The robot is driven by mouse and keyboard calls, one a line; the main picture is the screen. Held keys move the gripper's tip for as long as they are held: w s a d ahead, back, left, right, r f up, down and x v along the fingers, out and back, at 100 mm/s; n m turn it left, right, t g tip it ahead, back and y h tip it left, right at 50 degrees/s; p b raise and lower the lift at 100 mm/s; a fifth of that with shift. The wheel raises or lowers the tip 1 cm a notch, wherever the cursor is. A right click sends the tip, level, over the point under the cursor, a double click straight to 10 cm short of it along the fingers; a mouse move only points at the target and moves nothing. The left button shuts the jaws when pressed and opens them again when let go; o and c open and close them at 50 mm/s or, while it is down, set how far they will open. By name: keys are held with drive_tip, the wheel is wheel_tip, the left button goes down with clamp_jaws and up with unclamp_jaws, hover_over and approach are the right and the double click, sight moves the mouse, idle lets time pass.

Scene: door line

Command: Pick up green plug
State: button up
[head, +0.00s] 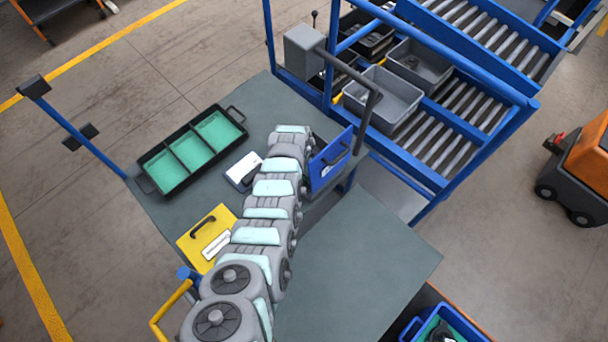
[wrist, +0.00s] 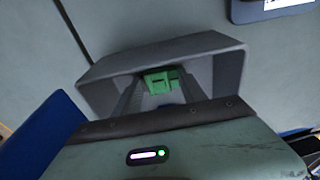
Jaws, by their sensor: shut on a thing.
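The green plug (wrist: 161,82) shows in the wrist view as a small green block between the fingers of my gripper (wrist: 158,84). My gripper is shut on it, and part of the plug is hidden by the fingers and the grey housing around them. In the head view, my arm hides the plug and the fingertips.
A black tray with three green compartments (head: 162,148) lies at the table's left. A yellow panel with a handle (head: 207,236) lies nearer. A white and blue item (head: 243,170) lies beside the arm. Grey bins (head: 384,95) stand on the roller rack. The right tabletop (head: 355,250) is clear.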

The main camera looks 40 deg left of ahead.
drive_tip(key=c, duration=0.5)
drive_tip(key=shift+o, duration=0.2)
